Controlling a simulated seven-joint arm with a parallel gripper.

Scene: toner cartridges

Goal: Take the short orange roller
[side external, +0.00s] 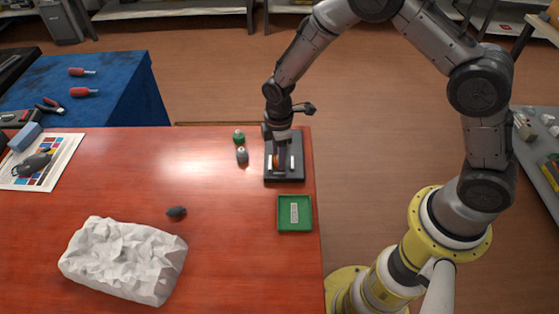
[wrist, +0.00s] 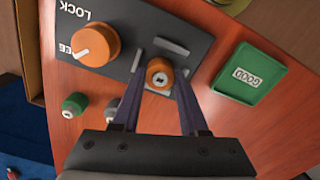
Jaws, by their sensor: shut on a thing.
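The short orange roller (wrist: 158,73) stands end-on between two metal plates on a black fixture (wrist: 182,20) in the wrist view. My gripper (wrist: 160,85) is shut on it, one dark finger on each side. In the side external view my gripper (side external: 281,150) reaches down over the black fixture (side external: 298,177), and a bit of orange (side external: 276,160) shows by its fingers. An orange knob (wrist: 94,44) sits on the fixture, its white mark turned toward a label ending in "EE", away from "LOCK". The roller's lower part is hidden.
A green tray (side external: 281,227) with a "GOOD" label (wrist: 246,77) stands close to the fixture. A green-topped piece (side external: 239,137) and a grey-topped piece (side external: 242,155) stand left of it. A dark lump (side external: 176,211) and white crumpled block (side external: 122,260) lie farther left.

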